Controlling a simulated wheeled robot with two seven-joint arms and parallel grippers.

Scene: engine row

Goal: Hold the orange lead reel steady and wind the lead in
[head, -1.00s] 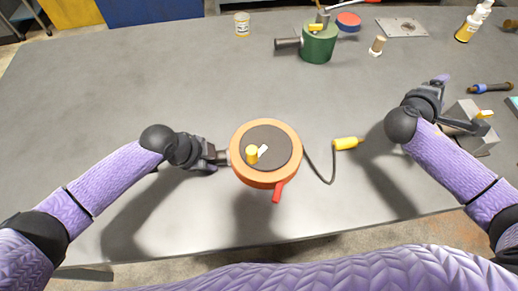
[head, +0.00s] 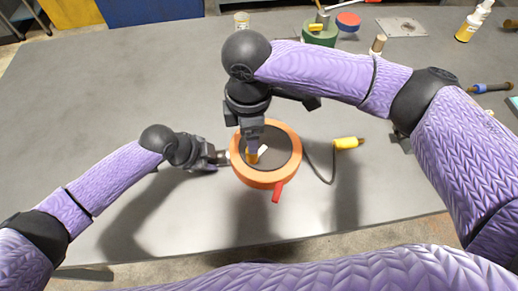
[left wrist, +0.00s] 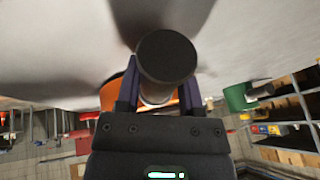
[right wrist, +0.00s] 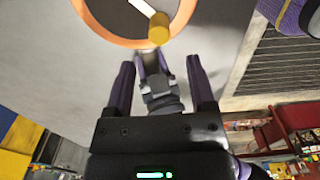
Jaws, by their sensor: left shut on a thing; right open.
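The orange lead reel (head: 250,178) stands near the table's front edge, with a dark top face, a white crank arm (head: 262,152) and a yellow crank knob (head: 252,157). A red lever (head: 277,193) sticks out at its front. The dark lead (head: 320,173) runs out right to a yellow plug (head: 346,143). My left gripper (head: 222,157) is shut on the reel's side grip, whose round dark end (left wrist: 166,56) shows in the left wrist view. My right gripper (head: 251,142) is open above the reel, close to the knob; the right wrist view shows the knob (right wrist: 158,28) beyond its fingertips.
A green reel (head: 318,39) at the back is partly hidden by my right arm. A red disc (head: 348,20), metal plate (head: 402,27), bottle (head: 470,28) and jar (head: 242,19) stand at the back. A blue tool (head: 490,88) lies right. The table's left is clear.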

